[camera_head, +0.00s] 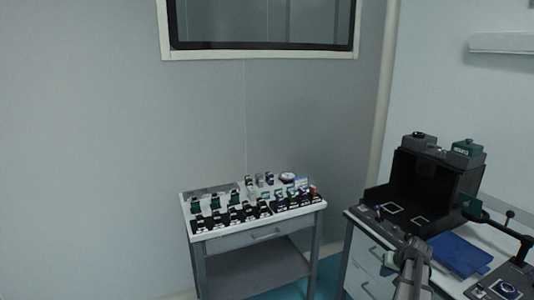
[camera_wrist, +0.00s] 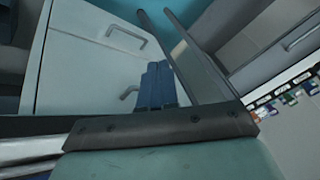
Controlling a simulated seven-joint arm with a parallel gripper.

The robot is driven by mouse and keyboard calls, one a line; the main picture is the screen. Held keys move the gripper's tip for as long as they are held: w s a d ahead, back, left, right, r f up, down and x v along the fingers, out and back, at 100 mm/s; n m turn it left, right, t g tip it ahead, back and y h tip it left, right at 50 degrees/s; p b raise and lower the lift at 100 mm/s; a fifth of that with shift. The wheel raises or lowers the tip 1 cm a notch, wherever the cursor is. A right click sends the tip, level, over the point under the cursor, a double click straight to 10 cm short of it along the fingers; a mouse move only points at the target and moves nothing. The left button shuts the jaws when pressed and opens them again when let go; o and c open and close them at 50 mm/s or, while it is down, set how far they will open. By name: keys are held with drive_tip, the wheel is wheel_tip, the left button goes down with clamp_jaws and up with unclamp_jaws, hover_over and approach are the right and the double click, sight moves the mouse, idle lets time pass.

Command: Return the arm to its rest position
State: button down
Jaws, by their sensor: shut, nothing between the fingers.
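My gripper (camera_wrist: 157,78) shows in the wrist view as two blue fingers side by side, touching each other. It is shut and empty. Behind the fingers are white drawer fronts with grey handles. In the head view, part of my grey arm (camera_head: 411,265) shows at the lower right, in front of the right-hand bench (camera_head: 362,243). I cannot make out the fingertips in the head view.
A dark open-fronted box (camera_head: 433,180) and a blue tray (camera_head: 460,254) sit on the right-hand bench, close to my arm. A white cart (camera_head: 238,244) with several small optical parts stands left of it. The left side is clear wall.

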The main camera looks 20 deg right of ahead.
drive_tip(key=w+a+f+n+g+y, duration=0.2)
drive_tip(key=w+a+f+g, duration=0.1)
drive_tip(key=a+f, duration=1.35)
drive_tip(key=s+a+f+n+g, duration=0.1)
drive_tip(key=a+f, duration=0.2)
drive_tip(key=a, duration=0.3)
drive_tip(key=s+a+f+g+y, duration=0.1)
drive_tip(key=s+a+f, duration=0.15)
drive_tip(key=a, duration=0.35)
drive_tip(key=s+a+f+n+g, duration=0.1)
drive_tip(key=a+f, duration=0.2)
drive_tip(key=a, duration=0.4)
drive_tip(key=s+a+f+n+g, duration=0.25)
drive_tip(key=s+a+f, duration=0.45)
drive_tip(key=s+a, duration=0.4)
drive_tip(key=s+a+f+n+g+h, duration=0.1)
drive_tip(key=s+a+f+g, duration=0.1)
drive_tip(key=s+a, duration=0.2)
drive_tip(key=s+a+f+n+g+h, duration=0.1)
drive_tip(key=s+a, duration=0.3)
drive_tip(key=s, duration=0.5)
drive_tip(key=shift+s+f+g+h, duration=0.2)
drive_tip(key=shift+f+g+h, duration=0.1)
drive_tip(key=shift+f+g, duration=0.25)
drive_tip(key=shift+a, duration=0.1)
